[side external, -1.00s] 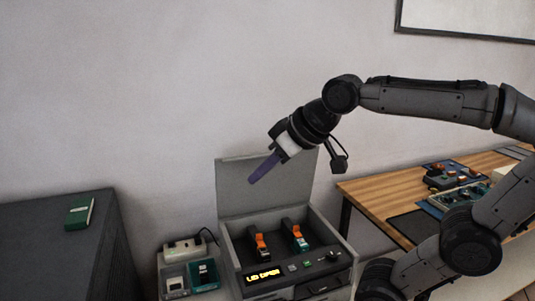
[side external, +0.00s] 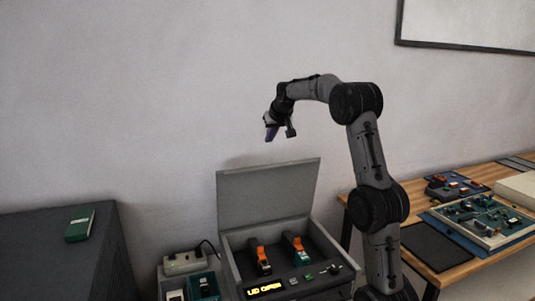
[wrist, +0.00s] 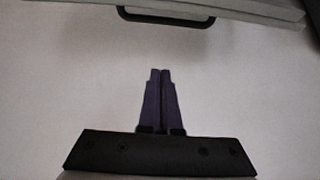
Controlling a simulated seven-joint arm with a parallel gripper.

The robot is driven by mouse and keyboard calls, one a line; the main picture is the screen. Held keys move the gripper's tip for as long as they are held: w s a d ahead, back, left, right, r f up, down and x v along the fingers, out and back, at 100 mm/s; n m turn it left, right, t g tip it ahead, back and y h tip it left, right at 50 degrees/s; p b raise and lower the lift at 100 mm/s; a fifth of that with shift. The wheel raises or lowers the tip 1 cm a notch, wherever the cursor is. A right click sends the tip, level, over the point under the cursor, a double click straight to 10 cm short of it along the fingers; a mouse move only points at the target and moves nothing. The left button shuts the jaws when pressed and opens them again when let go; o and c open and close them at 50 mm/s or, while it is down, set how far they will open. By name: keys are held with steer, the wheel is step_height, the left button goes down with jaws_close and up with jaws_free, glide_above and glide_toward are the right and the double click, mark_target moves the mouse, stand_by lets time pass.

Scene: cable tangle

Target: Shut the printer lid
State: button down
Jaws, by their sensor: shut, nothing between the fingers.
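The printer (side external: 290,262) stands low in the middle of the side view, its grey lid (side external: 268,196) raised nearly upright at the back. Its front display is lit and seems to read "LID OPEN". In the wrist view the fingers (wrist: 161,72) are together and empty. A grey edge with a dark handle (wrist: 165,19) crosses the top of that view; I cannot tell what it belongs to.
A power strip (side external: 189,262) and small trays (side external: 203,286) sit left of the printer. A dark cabinet (side external: 60,262) with a green book (side external: 80,225) is further left. A wooden table (side external: 470,262) with electronic parts is at right.

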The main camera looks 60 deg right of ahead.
steer(key=shift+w+d+f, duration=0.3)
steer(key=shift+f, duration=1.15)
steer(key=shift+w+d+f, duration=0.3)
steer(key=shift+f, duration=1.2)
steer(key=shift+w+d+f, duration=0.3)
steer(key=shift+f, duration=1.15)
steer(key=shift+s+a, duration=0.15)
